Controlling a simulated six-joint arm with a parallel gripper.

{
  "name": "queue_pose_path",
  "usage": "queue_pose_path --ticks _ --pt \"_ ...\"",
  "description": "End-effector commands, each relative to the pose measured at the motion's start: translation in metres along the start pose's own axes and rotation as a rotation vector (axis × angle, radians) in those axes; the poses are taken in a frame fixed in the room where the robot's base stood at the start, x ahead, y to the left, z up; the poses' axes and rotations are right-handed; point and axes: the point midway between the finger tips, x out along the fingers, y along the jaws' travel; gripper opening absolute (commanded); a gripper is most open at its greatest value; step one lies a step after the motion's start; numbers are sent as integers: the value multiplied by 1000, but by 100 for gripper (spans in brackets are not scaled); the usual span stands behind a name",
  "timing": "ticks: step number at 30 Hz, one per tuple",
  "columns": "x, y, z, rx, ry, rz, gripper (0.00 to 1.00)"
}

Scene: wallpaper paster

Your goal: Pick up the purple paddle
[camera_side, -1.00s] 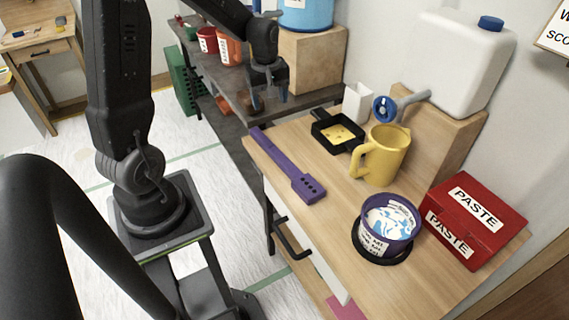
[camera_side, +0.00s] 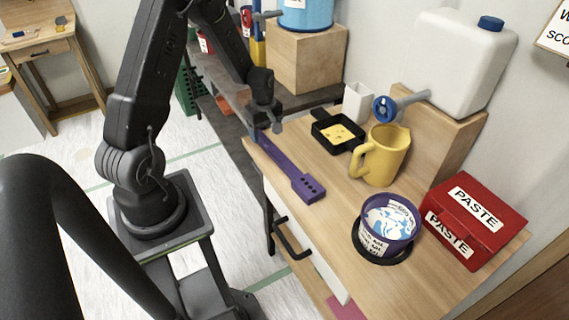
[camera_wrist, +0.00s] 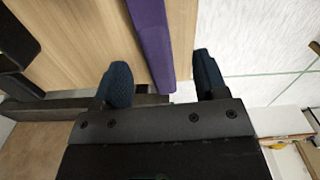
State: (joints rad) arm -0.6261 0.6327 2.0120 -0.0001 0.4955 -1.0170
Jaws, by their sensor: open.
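The purple paddle (camera_side: 292,169) lies flat along the left edge of the wooden worktop. Its wide end with several dark holes is nearer the camera, and its narrow handle points to the far left. My gripper (camera_side: 270,126) is over the handle's far end. In the wrist view the purple handle (camera_wrist: 152,42) runs down between the two dark fingertips of my gripper (camera_wrist: 160,82). The fingers stand apart on either side of the handle, with a gap on both sides. Whether they are level with it or above it is hard to tell.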

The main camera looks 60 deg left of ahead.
Motion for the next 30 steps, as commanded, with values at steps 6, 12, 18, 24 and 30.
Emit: queue_pose_path --ticks 6,12,18,24,30 --pt "33 4 1 0 -3 -4 66" --pt "45 4 0 0 -2 -1 66" --pt "45 4 0 0 -2 0 64" --pt "45 4 0 0 -2 -1 45" --pt "45 4 0 0 -2 -1 26"
